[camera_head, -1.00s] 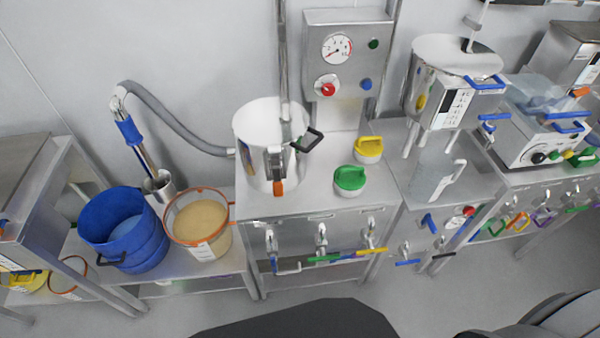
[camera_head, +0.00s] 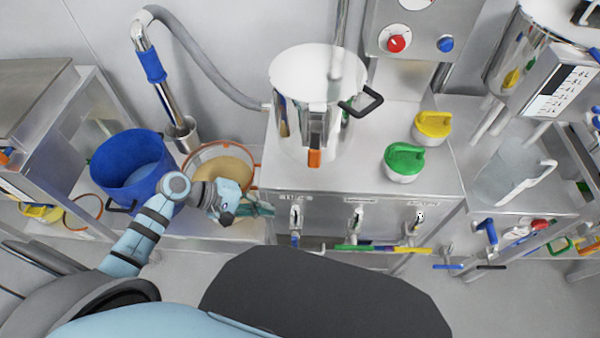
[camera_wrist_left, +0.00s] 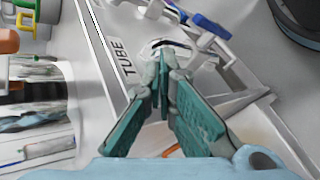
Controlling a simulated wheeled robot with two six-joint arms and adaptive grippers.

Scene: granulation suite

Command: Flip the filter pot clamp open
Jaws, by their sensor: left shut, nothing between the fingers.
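The filter pot (camera_head: 291,80) is a white-topped steel pot with a black side handle, standing on the steel bench. Its clamp (camera_head: 316,127) is a grey upright piece on the front with an orange tip at the bottom, lying against the pot wall. My left gripper (camera_head: 268,210) is at the bench's front left corner, lower and left of the clamp and apart from it. In the left wrist view its teal fingers (camera_wrist_left: 162,95) are together and empty. An orange piece (camera_wrist_left: 9,41) shows at that view's left edge; I cannot tell whether it is the clamp. My right gripper is out of view.
A green-lidded pot (camera_head: 404,162) and a yellow-lidded pot (camera_head: 432,126) stand right of the filter pot. A blue bucket (camera_head: 130,160) and a sieve bowl (camera_head: 228,165) are left of the bench. Valves (camera_head: 357,215) line the bench front. The bench top before the clamp is clear.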

